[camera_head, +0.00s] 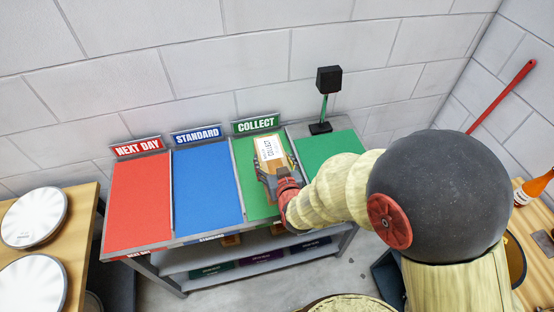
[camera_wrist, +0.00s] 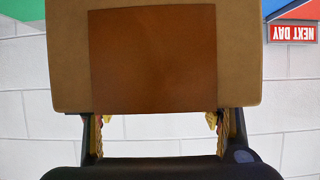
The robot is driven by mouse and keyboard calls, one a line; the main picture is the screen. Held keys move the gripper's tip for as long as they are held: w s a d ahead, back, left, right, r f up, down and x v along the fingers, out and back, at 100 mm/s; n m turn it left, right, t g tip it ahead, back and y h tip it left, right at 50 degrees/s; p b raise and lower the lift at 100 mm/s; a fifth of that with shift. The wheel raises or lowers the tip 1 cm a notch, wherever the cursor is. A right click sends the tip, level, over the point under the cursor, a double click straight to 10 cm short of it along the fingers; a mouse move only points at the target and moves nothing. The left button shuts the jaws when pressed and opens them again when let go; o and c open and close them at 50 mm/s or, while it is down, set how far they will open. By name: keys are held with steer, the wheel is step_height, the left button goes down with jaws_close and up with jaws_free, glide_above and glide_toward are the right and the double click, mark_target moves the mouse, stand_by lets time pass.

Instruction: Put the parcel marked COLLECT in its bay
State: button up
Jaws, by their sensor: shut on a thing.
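The parcel (camera_head: 270,149) is a brown box with a white label reading COLLECT, seen in the head view over the green COLLECT bay (camera_head: 257,203). In the wrist view the parcel (camera_wrist: 75,60) fills the upper middle and shows a darker brown patch. My gripper (camera_head: 273,168) is shut on the parcel, with a finger at each side; the fingers also show in the wrist view (camera_wrist: 160,122). The green COLLECT sign (camera_head: 256,125) stands behind the bay. I cannot tell whether the parcel touches the bay floor. My arm hides part of the bay's right side.
The red NEXT DAY bay (camera_head: 138,205) and blue STANDARD bay (camera_head: 207,190) lie to the left, empty, with thin dividers. Another green surface (camera_head: 328,148) lies to the right, with a black device on a post (camera_head: 327,95) behind it. A block wall stands close behind.

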mark_target(279, 148)
steer(key=w+f, duration=0.1)
steer(key=w, duration=0.1)
steer(key=w+d+f, duration=0.1)
steer(key=w, duration=0.2)
steer(key=w+f, duration=0.1)
steer(key=w, duration=0.2)
steer(key=shift+w+d+f, duration=0.15)
steer(key=shift+d+f, duration=0.2)
steer(key=shift+w+d+f+b, duration=0.15)
steer(key=shift+w+f, duration=0.6)
steer(key=shift+f, duration=0.65)
steer(key=shift+w+d+f+b, duration=0.1)
steer(key=shift+w+f, duration=0.6)
steer(key=shift+f, duration=0.7)
steer(key=shift+w+d+f+b, duration=0.15)
steer(key=shift+w+f, duration=0.6)
steer(key=shift+f, duration=0.65)
steer(key=shift+f, duration=0.15)
steer(key=o, duration=2)
steer(key=shift+s+f, duration=0.1)
steer(key=shift+o, duration=0.2)
